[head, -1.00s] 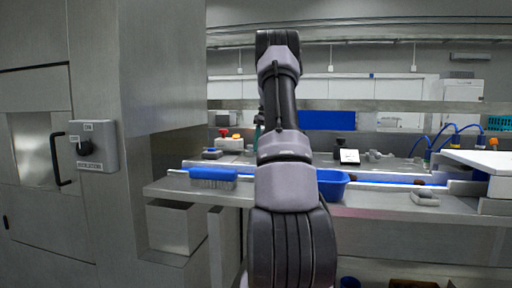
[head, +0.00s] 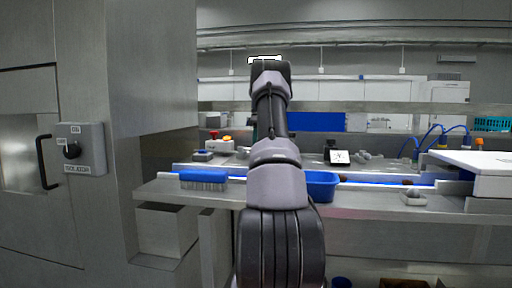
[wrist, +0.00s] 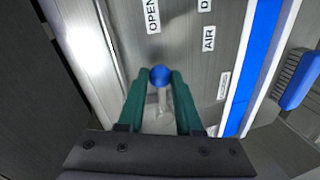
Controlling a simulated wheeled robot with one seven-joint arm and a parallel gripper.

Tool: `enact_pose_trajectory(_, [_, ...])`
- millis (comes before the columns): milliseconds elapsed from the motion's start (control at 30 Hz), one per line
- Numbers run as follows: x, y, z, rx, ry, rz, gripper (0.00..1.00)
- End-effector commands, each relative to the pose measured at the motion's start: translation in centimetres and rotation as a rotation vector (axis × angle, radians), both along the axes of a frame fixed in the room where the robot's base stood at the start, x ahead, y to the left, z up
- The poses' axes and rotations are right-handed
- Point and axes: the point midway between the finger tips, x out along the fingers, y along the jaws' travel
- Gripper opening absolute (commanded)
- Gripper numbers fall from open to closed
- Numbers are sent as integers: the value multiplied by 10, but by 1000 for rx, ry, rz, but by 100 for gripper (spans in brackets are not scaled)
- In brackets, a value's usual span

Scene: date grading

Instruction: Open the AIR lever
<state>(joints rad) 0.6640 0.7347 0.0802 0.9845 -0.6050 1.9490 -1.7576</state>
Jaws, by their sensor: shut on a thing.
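The AIR lever (wrist: 163,100) shows in the wrist view as a pale stem with a round blue knob (wrist: 160,77) on top. The green fingers of my gripper (wrist: 159,78) are on both sides of the knob and shut on it. An AIR label (wrist: 208,39) and an OPEN label (wrist: 152,16) are on the grey metal panel beyond the fingertips. The lower part of the lever is partly hidden by my gripper's body. In the head view my arm hides the lever.
In the wrist view a blue strip (wrist: 253,66) and a blue brush (wrist: 299,80) lie to the right. In the head view the bench (head: 160,189) carries a blue tub (head: 322,184) beside my arm. A steel cabinet with an isolator switch (head: 80,148) stands left.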

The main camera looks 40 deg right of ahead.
Motion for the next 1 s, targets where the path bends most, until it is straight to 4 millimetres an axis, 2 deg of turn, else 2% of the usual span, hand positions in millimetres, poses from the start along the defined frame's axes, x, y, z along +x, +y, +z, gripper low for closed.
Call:
enact_pose_trajectory(533, [1,-2,1,-2,-2,27,0])
enact_pose_trajectory(567, [1,-2,1,-3,-2,27,38])
enact_pose_trajectory(600, [1,-2,1,-2,-2,27,53])
enact_pose_trajectory(633, [1,-2,1,-3,-2,26,64])
enact_pose_trajectory(1000, [2,-2,3,-2,0,27,64])
